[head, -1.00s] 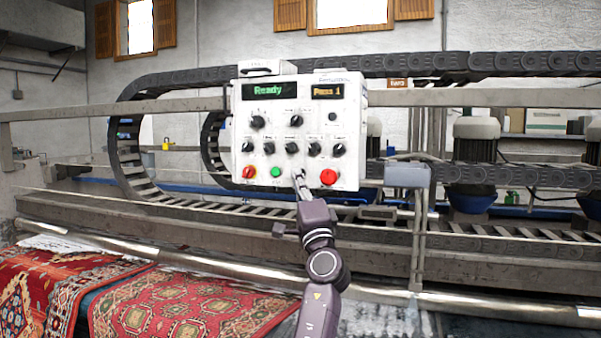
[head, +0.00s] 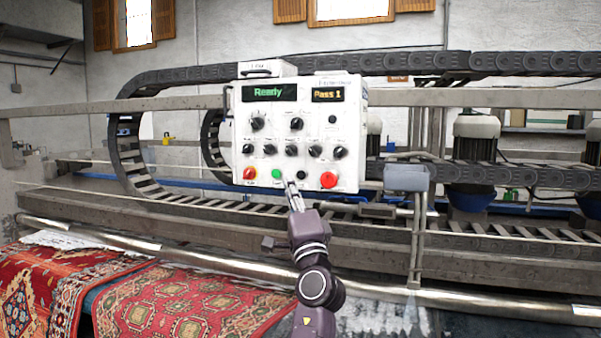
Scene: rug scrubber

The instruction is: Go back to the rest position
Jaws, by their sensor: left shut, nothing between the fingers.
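My left gripper (head: 290,184) is in the middle of the head view, in front of the lower edge of a white control panel (head: 238,150). It is shut with nothing between its fingers. Its tips overlap the panel just right of the green button (head: 276,174) and left of a small black button (head: 301,174). I cannot tell whether the tips touch the panel. The left display (head: 269,92) reads "Ready" and the right display (head: 328,95) reads "Pass 1". My right gripper is not in view.
A red button (head: 328,180) and several black knobs are on the panel. Behind it runs a cable chain (head: 127,160) with metal beams. A metal roller (head: 130,246) crosses in front, with patterned red rugs (head: 180,303) at the lower left. A grey box (head: 406,178) stands right of the panel.

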